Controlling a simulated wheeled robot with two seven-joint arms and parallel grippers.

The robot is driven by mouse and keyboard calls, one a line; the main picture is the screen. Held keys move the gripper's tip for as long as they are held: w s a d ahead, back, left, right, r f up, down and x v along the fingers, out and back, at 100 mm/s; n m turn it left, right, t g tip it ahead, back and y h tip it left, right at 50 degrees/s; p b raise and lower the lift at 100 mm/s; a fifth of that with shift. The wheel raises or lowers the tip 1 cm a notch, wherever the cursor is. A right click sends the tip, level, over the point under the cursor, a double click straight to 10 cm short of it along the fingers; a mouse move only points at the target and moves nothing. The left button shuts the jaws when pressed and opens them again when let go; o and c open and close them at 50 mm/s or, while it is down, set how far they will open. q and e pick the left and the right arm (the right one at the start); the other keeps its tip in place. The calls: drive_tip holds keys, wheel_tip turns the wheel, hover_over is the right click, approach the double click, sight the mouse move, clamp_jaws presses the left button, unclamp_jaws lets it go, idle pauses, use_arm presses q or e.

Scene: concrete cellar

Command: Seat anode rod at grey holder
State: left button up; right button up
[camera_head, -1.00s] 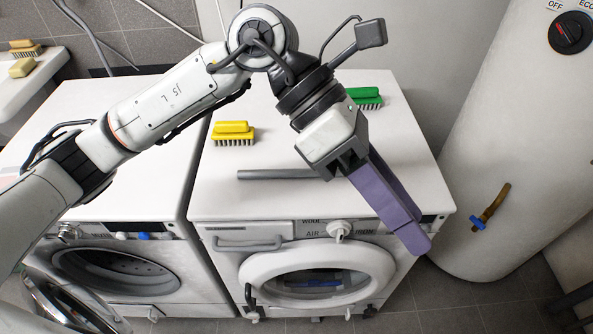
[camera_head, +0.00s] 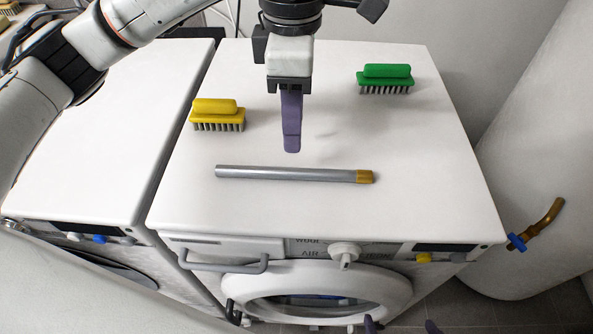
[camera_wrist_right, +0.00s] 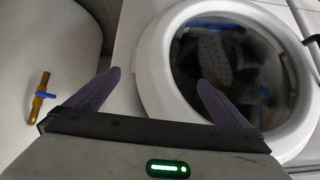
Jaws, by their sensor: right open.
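The anode rod (camera_head: 285,173), a grey bar with a brass-coloured right end, lies across the white top of the right-hand washing machine. My left gripper (camera_head: 291,150) points down just behind the rod's middle in the picture, apart from it. Its purple fingers overlap edge-on, so their gap is hidden. My right gripper (camera_head: 401,327) shows only its fingertips at the bottom edge, in front of the machine. In the right wrist view its purple fingers (camera_wrist_right: 158,80) are spread with nothing between them, facing the round door. I cannot make out a grey holder.
A yellow brush (camera_head: 217,115) stands left of my left gripper and a green brush (camera_head: 385,79) at the back right. A white boiler (camera_head: 545,150) with a brass pipe and blue tap (camera_head: 517,242) stands at the right.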

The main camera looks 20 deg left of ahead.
sight(293, 170)
use_arm(q)
drive_tip(key=f, duration=0.6)
drive_tip(key=s+f, duration=0.1)
drive_tip(key=f, duration=0.2)
drive_tip(key=shift+p, duration=0.4)
drive_tip(key=shift+c, duration=0.3)
clamp_jaws()
